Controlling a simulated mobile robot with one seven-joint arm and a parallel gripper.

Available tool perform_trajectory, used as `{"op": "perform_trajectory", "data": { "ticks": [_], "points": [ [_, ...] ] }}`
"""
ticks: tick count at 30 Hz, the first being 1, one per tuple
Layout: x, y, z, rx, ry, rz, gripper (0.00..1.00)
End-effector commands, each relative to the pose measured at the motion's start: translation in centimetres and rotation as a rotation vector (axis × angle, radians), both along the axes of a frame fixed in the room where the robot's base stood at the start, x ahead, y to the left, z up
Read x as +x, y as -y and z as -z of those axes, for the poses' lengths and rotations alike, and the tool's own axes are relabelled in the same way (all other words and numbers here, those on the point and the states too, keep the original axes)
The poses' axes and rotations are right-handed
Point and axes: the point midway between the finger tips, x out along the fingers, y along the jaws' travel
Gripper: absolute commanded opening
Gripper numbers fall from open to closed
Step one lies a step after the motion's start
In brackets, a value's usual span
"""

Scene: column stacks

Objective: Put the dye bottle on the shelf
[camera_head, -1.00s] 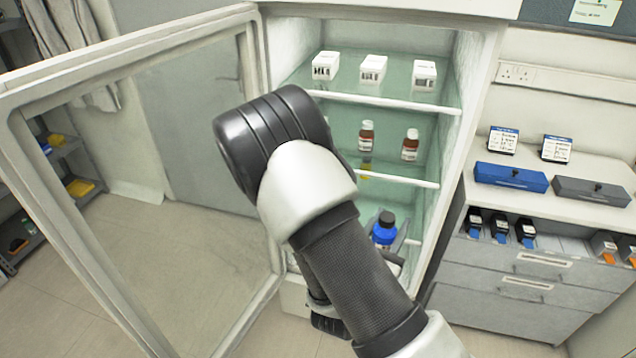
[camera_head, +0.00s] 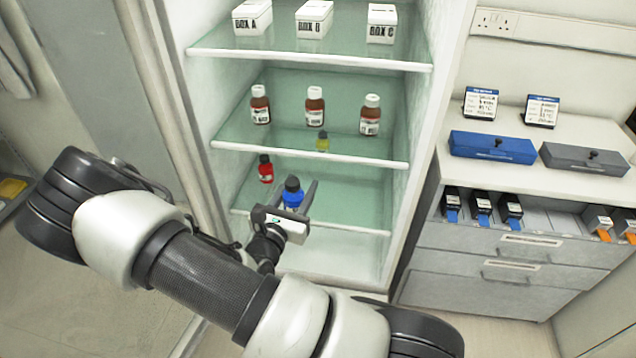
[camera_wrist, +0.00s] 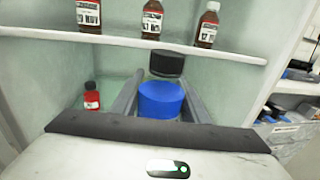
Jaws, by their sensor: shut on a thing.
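The dye bottle (camera_head: 292,195), blue with a black cap, is between the fingers of my gripper (camera_head: 293,190). In the wrist view the blue bottle (camera_wrist: 160,100) also shows between both fingers, with its cap at the far end. My gripper is shut on it at the open cabinet's lower shelf (camera_head: 345,225). I cannot tell whether the bottle's base touches this shelf; its lower part is hidden. A small red bottle (camera_head: 265,169) stands on that shelf to the left.
Several brown bottles (camera_head: 315,106) stand on the middle shelf, above my gripper. White boxes (camera_head: 314,19) stand on the top shelf. The lower shelf looks clear to the right of the blue bottle. A counter with a blue case (camera_head: 492,148) and drawers is at the right.

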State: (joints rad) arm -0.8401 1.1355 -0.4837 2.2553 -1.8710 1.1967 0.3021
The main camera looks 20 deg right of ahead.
Motion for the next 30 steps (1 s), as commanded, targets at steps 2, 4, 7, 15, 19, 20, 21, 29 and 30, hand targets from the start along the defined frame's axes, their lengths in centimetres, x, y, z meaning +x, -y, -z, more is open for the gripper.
{"op": "perform_trajectory", "data": {
  "ticks": [2,4,7,15,19,20,21,29,30],
  "points": [
    [0.6,1.1,4.6,-0.005,0.004,0.039,0.09],
    [1.1,1.8,6.5,-0.004,0.003,0.07,0.09],
    [1.8,2.5,8.4,-0.003,0.003,0.099,0.09],
    [3.4,3.8,9.9,0.0,0.004,0.127,0.09],
    [5.8,5.5,9.9,-0.001,0.004,0.128,0.09],
    [6.5,5.9,10.0,-0.001,0.004,0.127,0.09],
    [7.4,6.6,9.9,-0.001,0.005,0.128,0.09],
    [13.3,10.4,10.0,-0.001,0.004,0.126,0.09],
    [14.1,11.0,10.0,-0.001,0.004,0.126,0.09]
  ]
}}
